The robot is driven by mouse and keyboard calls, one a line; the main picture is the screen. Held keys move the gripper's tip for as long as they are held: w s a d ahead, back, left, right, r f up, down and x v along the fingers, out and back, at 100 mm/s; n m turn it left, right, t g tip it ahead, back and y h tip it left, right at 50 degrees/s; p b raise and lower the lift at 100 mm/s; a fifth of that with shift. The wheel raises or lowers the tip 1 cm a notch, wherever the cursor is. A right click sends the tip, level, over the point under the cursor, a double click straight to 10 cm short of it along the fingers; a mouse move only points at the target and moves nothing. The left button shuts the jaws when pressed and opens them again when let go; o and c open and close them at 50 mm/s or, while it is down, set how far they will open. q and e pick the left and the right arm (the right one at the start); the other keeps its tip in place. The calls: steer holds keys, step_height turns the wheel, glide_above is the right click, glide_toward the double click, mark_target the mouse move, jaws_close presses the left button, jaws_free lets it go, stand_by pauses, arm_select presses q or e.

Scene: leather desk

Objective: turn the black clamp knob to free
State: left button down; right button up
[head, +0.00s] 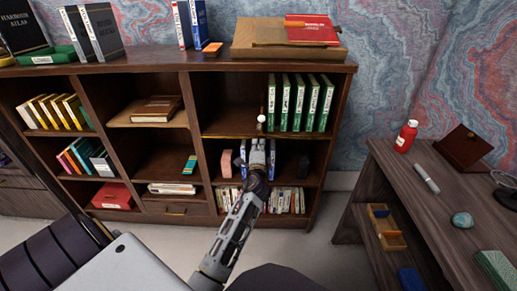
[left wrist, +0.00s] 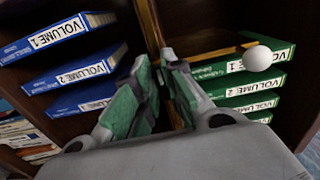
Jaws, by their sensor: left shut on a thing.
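My left gripper (head: 258,146) reaches to the front edge of the bookcase's middle shelf. In the left wrist view its two green-padded fingers (left wrist: 163,88) are closed in on something hidden between them. I cannot make out the black clamp knob in either view; the fingers may cover it. A white ball (head: 261,119) shows just above the fingertips, and in the left wrist view (left wrist: 264,56) it is to the right of the fingers, apart from them. A brass-coloured strip (head: 229,137) runs along the shelf edge near the fingers. My right gripper is not in view.
Green volumes (head: 300,103) stand upright above and right of the gripper. A desk (head: 420,205) with a red bottle (head: 406,136) is at right. The floor between is clear.

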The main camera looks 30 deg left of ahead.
arm_select(q)
steer(key=shift+f, duration=0.15)
stand_by(0.3)
steer(key=c, duration=1.5)
jaws_free()
